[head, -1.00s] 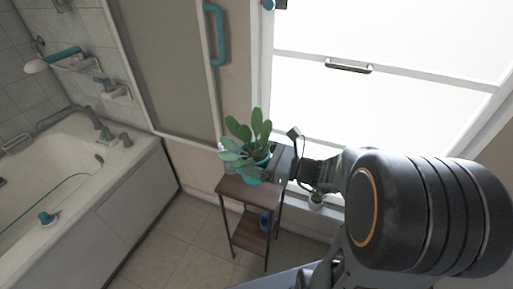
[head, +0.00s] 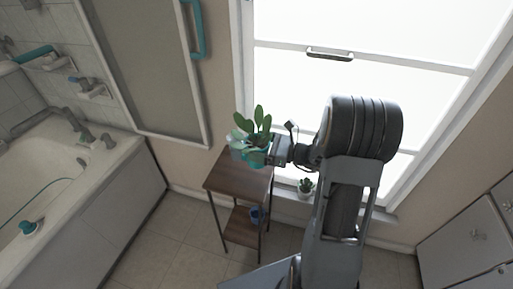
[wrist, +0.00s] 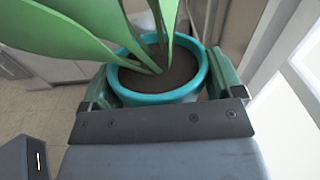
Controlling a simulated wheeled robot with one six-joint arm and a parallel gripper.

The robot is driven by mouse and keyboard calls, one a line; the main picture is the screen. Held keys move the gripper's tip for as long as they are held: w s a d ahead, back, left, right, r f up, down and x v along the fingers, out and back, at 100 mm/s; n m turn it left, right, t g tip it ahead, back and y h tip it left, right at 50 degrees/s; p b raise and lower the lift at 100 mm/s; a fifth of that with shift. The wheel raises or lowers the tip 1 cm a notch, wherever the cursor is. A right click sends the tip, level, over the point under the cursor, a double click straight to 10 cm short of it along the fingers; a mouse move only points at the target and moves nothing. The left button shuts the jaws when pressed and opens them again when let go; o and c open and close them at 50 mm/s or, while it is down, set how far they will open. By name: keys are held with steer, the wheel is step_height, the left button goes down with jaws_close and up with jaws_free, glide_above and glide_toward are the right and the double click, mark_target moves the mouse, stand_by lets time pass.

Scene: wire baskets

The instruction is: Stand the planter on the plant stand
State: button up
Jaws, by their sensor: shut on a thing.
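The planter (head: 256,157) is a teal pot with dark soil and broad green leaves. My gripper (head: 272,154) is shut on it from the right, in the head view. In the wrist view the pot (wrist: 160,97) sits upright between the two green-padded fingers of my gripper (wrist: 165,88). The plant stand (head: 232,180) is a small dark wooden table with thin legs and a lower shelf. The planter appears over the back right part of its top. I cannot tell whether the pot's base touches the top, as the base is hidden.
A small potted plant (head: 306,187) sits on the window sill at right. The bathtub (head: 95,205) is at left, a grey cabinet (head: 470,235) at right. The front of the stand's top is bare.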

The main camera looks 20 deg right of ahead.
steer(key=shift+w+d+f, duration=0.45)
steer(key=shift+f, duration=0.25)
steer(key=shift+w+d+f+b, duration=0.15)
steer(key=shift+f+b, duration=0.75)
steer(key=shift+f, duration=0.7)
steer(key=o, duration=1.7)
steer(key=shift+f, duration=0.15)
steer(key=shift+d, duration=0.15)
steer(key=p+v, duration=0.1)
steer(key=v, duration=1)
steer(key=shift+s+d, duration=0.25)
steer(key=shift+s, duration=0.1)
